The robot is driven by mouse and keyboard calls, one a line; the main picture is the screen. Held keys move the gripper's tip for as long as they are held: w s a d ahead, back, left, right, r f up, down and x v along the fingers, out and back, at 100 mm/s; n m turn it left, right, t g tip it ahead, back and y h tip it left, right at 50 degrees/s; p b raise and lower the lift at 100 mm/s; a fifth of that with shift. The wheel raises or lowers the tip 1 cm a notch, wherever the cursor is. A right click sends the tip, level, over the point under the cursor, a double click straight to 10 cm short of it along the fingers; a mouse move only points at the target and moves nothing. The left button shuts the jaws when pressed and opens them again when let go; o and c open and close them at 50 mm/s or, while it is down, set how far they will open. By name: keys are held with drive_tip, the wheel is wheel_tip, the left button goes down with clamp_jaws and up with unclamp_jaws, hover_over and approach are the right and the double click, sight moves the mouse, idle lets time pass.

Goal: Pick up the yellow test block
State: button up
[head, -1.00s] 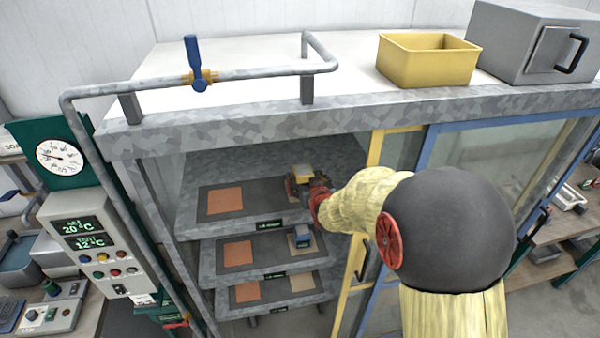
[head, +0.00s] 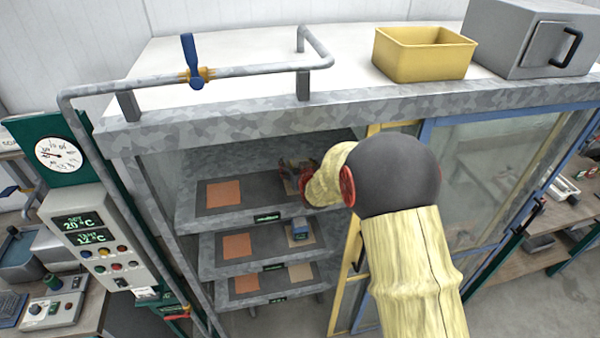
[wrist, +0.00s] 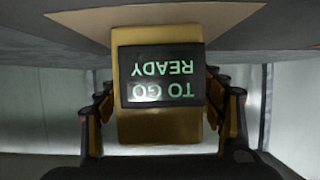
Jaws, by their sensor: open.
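The yellow test block (wrist: 128,75) fills the middle of the wrist view. Its dark display reads "READY TO GO" upside down, and a tan patch (wrist: 225,14) shows just behind it. My gripper (wrist: 160,92) is open, with one finger on each side of the block. Whether the fingers touch it I cannot tell. In the head view my gripper (head: 297,178) is at the right part of the top shelf (head: 188,212). There the block is mostly hidden by the gripper and wrist.
An orange patch (head: 223,193) lies left on the top shelf. A grey-blue block (head: 299,229) stands on the middle shelf (head: 212,262). The yellow door frame (head: 350,262) is close to my arm. A yellow bin (head: 420,60) and a grey box (head: 522,42) are on the cabinet top.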

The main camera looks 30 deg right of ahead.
drive_tip(key=c, duration=0.3)
clamp_jaws()
idle(0.7)
